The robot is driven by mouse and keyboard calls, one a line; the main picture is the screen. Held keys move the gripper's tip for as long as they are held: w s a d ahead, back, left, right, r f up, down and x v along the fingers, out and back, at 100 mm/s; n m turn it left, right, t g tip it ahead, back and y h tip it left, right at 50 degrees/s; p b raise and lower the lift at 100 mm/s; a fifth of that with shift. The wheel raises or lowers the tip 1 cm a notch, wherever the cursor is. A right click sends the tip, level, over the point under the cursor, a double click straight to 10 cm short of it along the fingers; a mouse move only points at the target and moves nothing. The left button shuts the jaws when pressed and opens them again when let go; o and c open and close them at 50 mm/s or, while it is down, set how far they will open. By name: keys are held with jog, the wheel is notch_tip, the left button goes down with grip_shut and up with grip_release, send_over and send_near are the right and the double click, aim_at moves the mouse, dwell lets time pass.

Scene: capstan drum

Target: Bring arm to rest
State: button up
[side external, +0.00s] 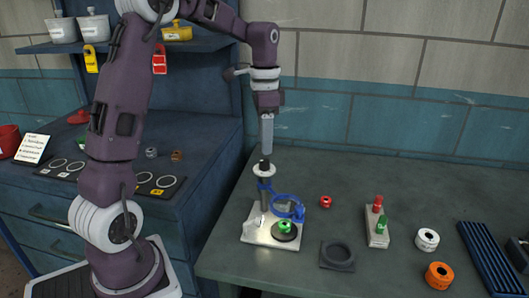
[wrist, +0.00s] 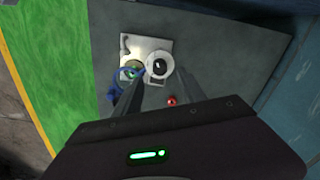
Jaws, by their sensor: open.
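The capstan stands on a white base plate (side external: 256,237) on the grey table. Its upright post (side external: 265,199) has a white collar (side external: 264,171) and a black top. A blue loop (side external: 287,207) is at the post, above a dark disc with a green piece (side external: 285,227) on it. My gripper (side external: 267,153) points down just above the post's top, apart from it as far as I can tell. In the wrist view its two fingers (wrist: 158,88) are spread with nothing visible between them, and the white collar (wrist: 159,65) shows beyond them.
A red ring (side external: 325,202), a dark square holder (side external: 338,256), a block with red and green pegs (side external: 377,228), a white ring (side external: 427,239), an orange ring (side external: 439,275) and a dark slotted rack (side external: 487,258) lie to the right. The table's back is clear.

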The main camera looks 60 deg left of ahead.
jog(key=shift+r, duration=0.65)
jog(key=s+d+r+n+t+y, duration=0.1)
jog(key=s+d+r+t, duration=0.1)
jog(key=s+d+r, duration=0.6)
jog(key=s+d+f+n+t, duration=0.1)
jog(key=s+d+f, duration=0.1)
jog(key=s+d, duration=0.2)
jog(key=s+d+f+n+t+h, duration=0.1)
jog(key=s+d, duration=0.3)
jog(key=s, duration=0.6)
jog(key=shift+s+d+f+n+t, duration=0.25)
jog(key=shift+d+f+n+t, duration=0.1)
jog(key=shift+f+n+t, duration=0.45)
